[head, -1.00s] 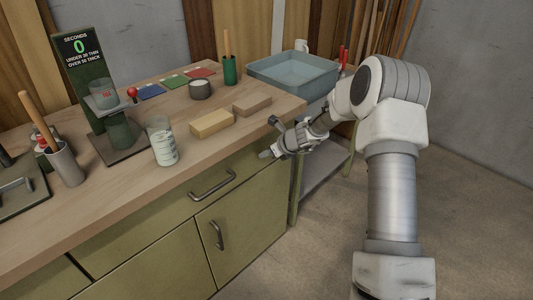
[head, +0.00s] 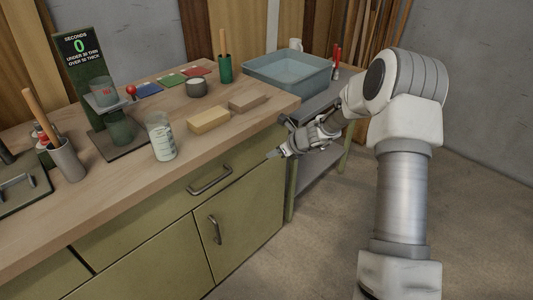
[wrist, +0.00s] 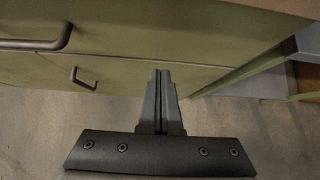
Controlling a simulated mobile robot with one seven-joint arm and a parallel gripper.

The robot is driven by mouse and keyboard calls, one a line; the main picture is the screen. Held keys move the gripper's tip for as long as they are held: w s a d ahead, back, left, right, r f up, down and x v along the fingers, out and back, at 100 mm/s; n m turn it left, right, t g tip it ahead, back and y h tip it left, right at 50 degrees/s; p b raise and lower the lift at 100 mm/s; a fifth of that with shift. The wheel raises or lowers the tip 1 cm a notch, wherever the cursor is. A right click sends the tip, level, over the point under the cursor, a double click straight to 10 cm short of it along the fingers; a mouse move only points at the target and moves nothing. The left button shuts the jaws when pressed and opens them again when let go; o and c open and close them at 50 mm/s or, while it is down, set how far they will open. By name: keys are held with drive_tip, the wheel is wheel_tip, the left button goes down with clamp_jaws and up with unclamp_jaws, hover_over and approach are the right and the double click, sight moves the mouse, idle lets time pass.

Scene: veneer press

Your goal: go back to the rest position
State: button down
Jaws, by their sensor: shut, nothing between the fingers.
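My gripper (head: 274,154) is in front of the bench's right end, just below the edge of its top, in the head view. In the wrist view my gripper (wrist: 160,75) has its two fingers together with nothing between them. It points down past the green cabinet front toward the floor. My arm reaches in from the right side of the head view.
The wooden bench (head: 120,200) holds a glass beaker (head: 161,140), two blocks (head: 208,119), a small pot and a timer stand (head: 85,65). A blue tub (head: 288,74) stands on a side table at the back right. The floor (head: 320,240) at right is clear.

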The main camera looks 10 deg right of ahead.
drive_tip(key=p+v, duration=0.1)
drive_tip(key=v, duration=0.7)
drive_tip(key=s+a+r+n+g+h, duration=0.1)
drive_tip(key=s+a+r+n, duration=0.2)
drive_tip(key=s+r+n, duration=0.5)
drive_tip(key=s+a+r+n+g, duration=0.1)
drive_tip(key=s+a+r+n, duration=0.2)
drive_tip(key=s+r+n, duration=0.45)
drive_tip(key=s+d+r+n+h, duration=0.2)
drive_tip(key=s+n, duration=0.4)
drive_tip(key=s, duration=0.4)
drive_tip(key=s+d+r+n+h, duration=0.2)
drive_tip(key=s+r+n+h, duration=0.1)
drive_tip(key=s+n, duration=0.55)
wheel_tip(320, 180, up, 13)
drive_tip(key=s+m+p, duration=0.1)
drive_tip(key=s+p, duration=0.1)
drive_tip(key=p, duration=1.1)
drive_tip(key=shift+d+m+t, duration=0.3)
drive_tip(key=shift+a+f, duration=0.1)
drive_tip(key=shift+f, duration=0.1)
